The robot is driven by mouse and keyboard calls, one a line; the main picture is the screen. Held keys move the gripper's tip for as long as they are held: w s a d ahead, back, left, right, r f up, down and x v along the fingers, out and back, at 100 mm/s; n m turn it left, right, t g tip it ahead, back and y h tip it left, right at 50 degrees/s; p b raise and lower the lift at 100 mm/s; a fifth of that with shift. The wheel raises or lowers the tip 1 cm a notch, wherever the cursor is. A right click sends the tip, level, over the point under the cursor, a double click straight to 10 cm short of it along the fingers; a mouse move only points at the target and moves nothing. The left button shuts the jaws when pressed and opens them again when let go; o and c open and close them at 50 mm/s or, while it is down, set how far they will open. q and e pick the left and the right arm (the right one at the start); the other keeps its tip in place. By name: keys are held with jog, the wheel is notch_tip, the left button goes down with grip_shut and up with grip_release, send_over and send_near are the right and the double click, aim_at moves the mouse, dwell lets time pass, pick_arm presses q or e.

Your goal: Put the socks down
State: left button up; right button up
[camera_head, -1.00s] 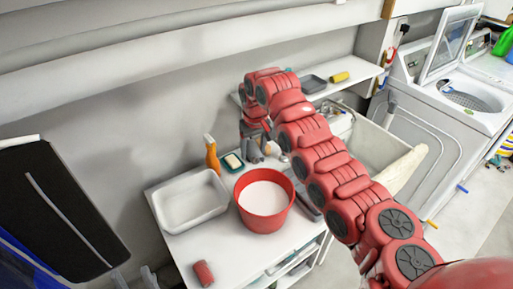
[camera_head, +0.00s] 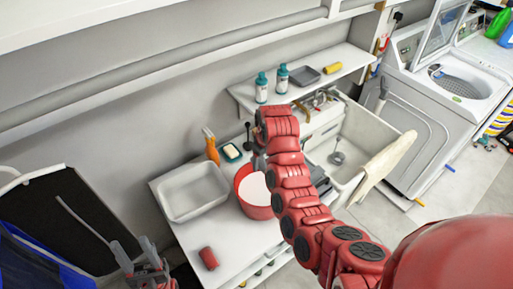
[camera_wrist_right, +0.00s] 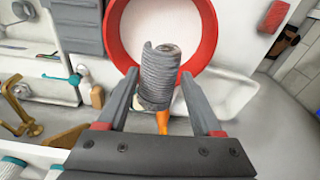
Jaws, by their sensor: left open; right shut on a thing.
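A grey ribbed rolled pair of socks (camera_wrist_right: 158,75) is held between the fingers of my right gripper (camera_wrist_right: 165,95), which is shut on it. In the right wrist view the roll overlaps the near rim of a red bucket (camera_wrist_right: 206,50). In the head view my right gripper (camera_head: 258,162) is by the back rim of the bucket (camera_head: 256,211), and the socks are hidden or too small to tell. A red roll (camera_head: 208,258) lies on the white table (camera_head: 172,238). My left gripper (camera_head: 145,268) is open and empty, low at the left.
A white tray (camera_head: 192,192) stands left of the bucket. A sink (camera_head: 345,150) and a washing machine (camera_head: 430,120) are right.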

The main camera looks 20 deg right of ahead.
aim_at(262, 168)
jog(key=shift+f+b, duration=1.7)
jog(key=shift+f, duration=3.9)
jog(key=o, duration=1.4)
jog(key=shift+r, duration=0.1)
notch_tip(262, 168, up, 7)
jog(key=shift+p, duration=1.2)
